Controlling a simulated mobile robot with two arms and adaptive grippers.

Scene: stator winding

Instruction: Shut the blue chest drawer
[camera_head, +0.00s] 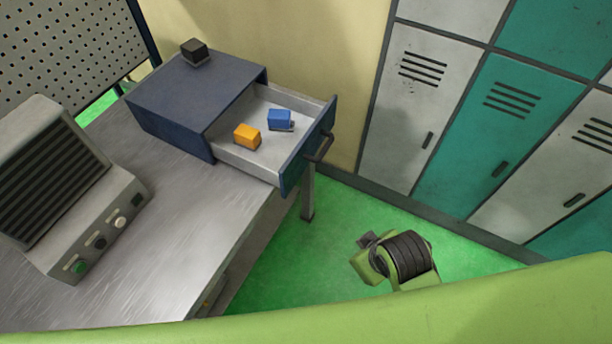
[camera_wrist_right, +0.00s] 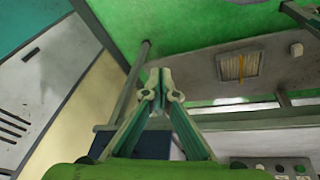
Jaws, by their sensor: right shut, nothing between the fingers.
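The blue chest (camera_head: 195,95) stands on the metal workbench. Its drawer (camera_head: 307,148) is pulled well out to the right, with a dark bar handle (camera_head: 320,148) on its front. An orange block (camera_head: 247,136) and a blue block (camera_head: 280,119) lie inside the drawer. My right gripper (camera_wrist_right: 160,76) shows in the right wrist view, its fingertips together and empty. A dark blue surface (camera_wrist_right: 152,146) shows partly behind its fingers; I cannot tell which part of the chest it is. A part of my right arm shows right of the bench in the head view. My left gripper is not in view.
A small black cube (camera_head: 194,51) sits on the chest. A grey control box (camera_head: 75,190) with buttons stands at the bench's left. Grey and teal lockers (camera_head: 480,135) line the right wall. Green floor (camera_head: 350,215) lies open between bench and lockers.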

